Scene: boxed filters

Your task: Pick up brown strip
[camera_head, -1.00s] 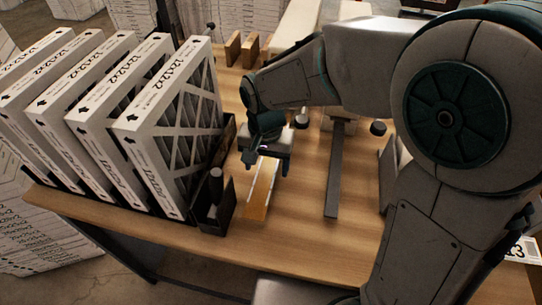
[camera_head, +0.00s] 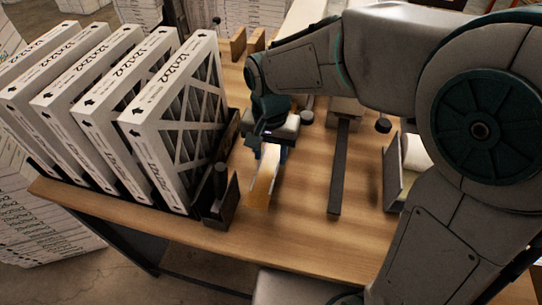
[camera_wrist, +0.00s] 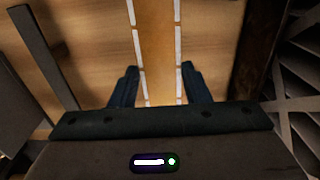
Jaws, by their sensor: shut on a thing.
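The brown strip (camera_head: 262,184) is a long, narrow, orange-brown piece with pale edges, on or just above the wooden table to the right of the boxed filters. My gripper (camera_head: 269,152) is over its far part, pointing down. In the wrist view the strip (camera_wrist: 158,45) runs lengthwise between the two dark fingers of my gripper (camera_wrist: 160,86), with white dashes along both sides. My gripper is shut on the strip. The strip's far end is hidden under the gripper, and I cannot tell clearly whether it is clear of the table.
Several white boxed filters (camera_head: 160,125) stand in a dark rack at the left. A black holder (camera_head: 221,205) stands close left of the strip. A dark flat bar (camera_head: 340,170) lies to the right, with bare wooden table (camera_head: 305,205) between. Small brown blocks (camera_head: 238,44) stand at the back.

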